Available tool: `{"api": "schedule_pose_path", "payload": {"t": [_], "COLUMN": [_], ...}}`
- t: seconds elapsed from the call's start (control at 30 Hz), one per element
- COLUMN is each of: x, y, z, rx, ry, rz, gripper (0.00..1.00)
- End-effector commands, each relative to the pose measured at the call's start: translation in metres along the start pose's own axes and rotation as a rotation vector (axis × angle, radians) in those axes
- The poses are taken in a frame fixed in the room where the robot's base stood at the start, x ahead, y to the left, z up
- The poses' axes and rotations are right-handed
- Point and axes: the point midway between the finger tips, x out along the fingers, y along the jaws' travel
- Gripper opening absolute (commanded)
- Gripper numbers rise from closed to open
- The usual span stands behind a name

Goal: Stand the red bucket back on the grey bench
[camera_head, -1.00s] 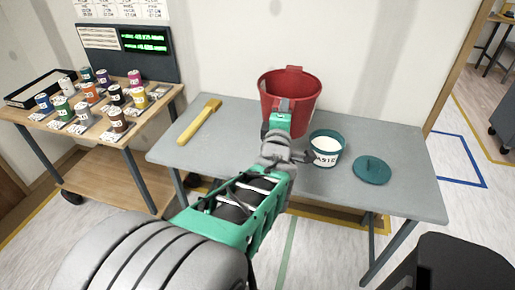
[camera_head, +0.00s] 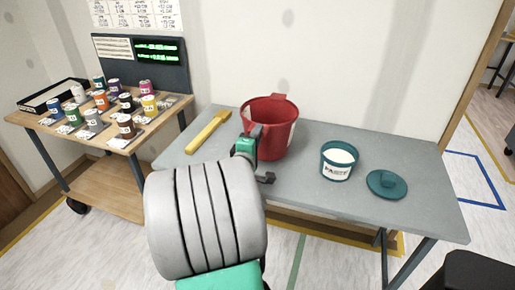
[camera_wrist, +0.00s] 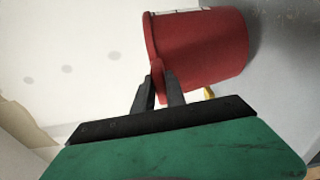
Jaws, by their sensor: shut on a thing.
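The red bucket (camera_head: 279,127) is upright over the grey bench (camera_head: 404,151), left of the middle. Its base is at or very near the bench top; I cannot tell whether it touches. My gripper (camera_head: 256,135) is at the bucket's near left side. In the wrist view my gripper (camera_wrist: 160,82) is shut on a small red tab at the rim of the bucket (camera_wrist: 205,45). The wrist view is rolled, so the bucket shows sideways with its base toward the grey surface. My arm hides part of the bench front.
A yellow-handled brush (camera_head: 208,132) lies left of the bucket. A teal paste pot (camera_head: 338,163) and its teal lid (camera_head: 387,184) are to the right, apart from the bucket. A wooden cart (camera_head: 118,180) with several paint cans stands at the left. The wall is behind.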

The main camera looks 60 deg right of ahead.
Motion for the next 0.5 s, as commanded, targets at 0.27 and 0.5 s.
{"api": "schedule_pose_path", "payload": {"t": [0.27,0.5], "x": [0.0,0.0], "y": [-0.029,-0.034], "z": [0.0,0.001], "rx": [0.001,0.0], "ry": [0.001,0.001], "rz": [0.002,0.001], "gripper": [0.0,0.0]}}
